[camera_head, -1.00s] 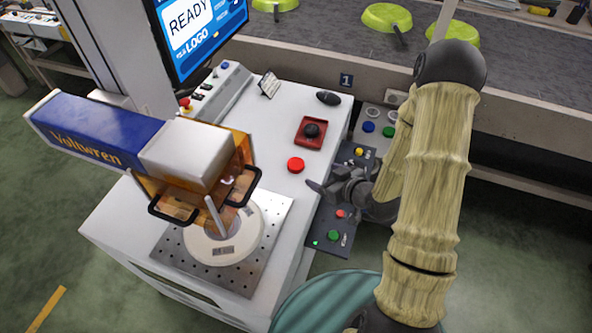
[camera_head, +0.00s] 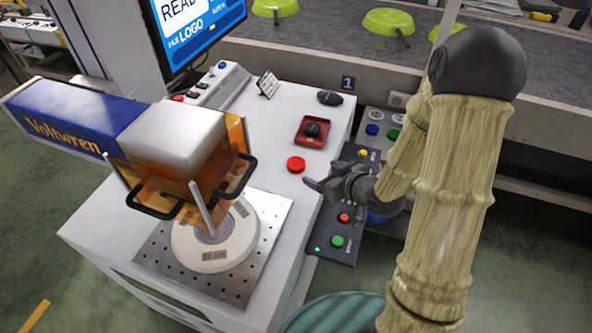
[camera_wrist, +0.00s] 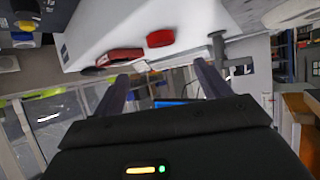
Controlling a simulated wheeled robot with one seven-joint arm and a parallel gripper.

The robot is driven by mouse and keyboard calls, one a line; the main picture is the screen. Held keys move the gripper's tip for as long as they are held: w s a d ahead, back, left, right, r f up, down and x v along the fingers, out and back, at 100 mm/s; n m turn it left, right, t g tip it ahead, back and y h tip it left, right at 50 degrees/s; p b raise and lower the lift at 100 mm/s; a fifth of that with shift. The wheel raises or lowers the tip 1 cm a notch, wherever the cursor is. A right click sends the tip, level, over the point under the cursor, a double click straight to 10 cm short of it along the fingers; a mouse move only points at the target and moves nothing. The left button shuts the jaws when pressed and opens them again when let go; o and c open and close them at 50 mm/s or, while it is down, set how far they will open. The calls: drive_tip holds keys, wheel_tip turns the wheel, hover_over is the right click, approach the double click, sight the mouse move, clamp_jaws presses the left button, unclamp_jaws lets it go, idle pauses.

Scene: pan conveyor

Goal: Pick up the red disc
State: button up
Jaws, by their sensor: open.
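The red disc (camera_head: 296,165) lies flat on the white cabinet top (camera_head: 268,130), just in front of a red tray. In the wrist view the red disc (camera_wrist: 160,38) shows beyond and between the fingertips, near the top middle. My gripper (camera_head: 310,183) is open and empty, just right of the disc and near the cabinet's right edge. In the wrist view its two fingers (camera_wrist: 158,72) stand apart with nothing between them. I cannot tell the exact gap between fingers and disc.
A red tray with a black knob (camera_head: 312,131) stands behind the disc, with a black mouse-like object (camera_head: 330,97) beyond. A control panel (camera_head: 335,222) with buttons runs along the right side. The laser machine (camera_head: 175,150) overhangs a perforated plate (camera_head: 265,255) at left.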

approach(296, 163)
drive_tip(key=x, duration=0.3)
drive_tip(key=shift+w+f, duration=0.2)
drive_tip(key=shift+w, duration=0.15)
drive_tip(key=shift+a, duration=0.1)
drive_tip(key=x, duration=0.5)
drive_tip(key=shift+a, duration=0.15)
drive_tip(key=c, duration=1.1)
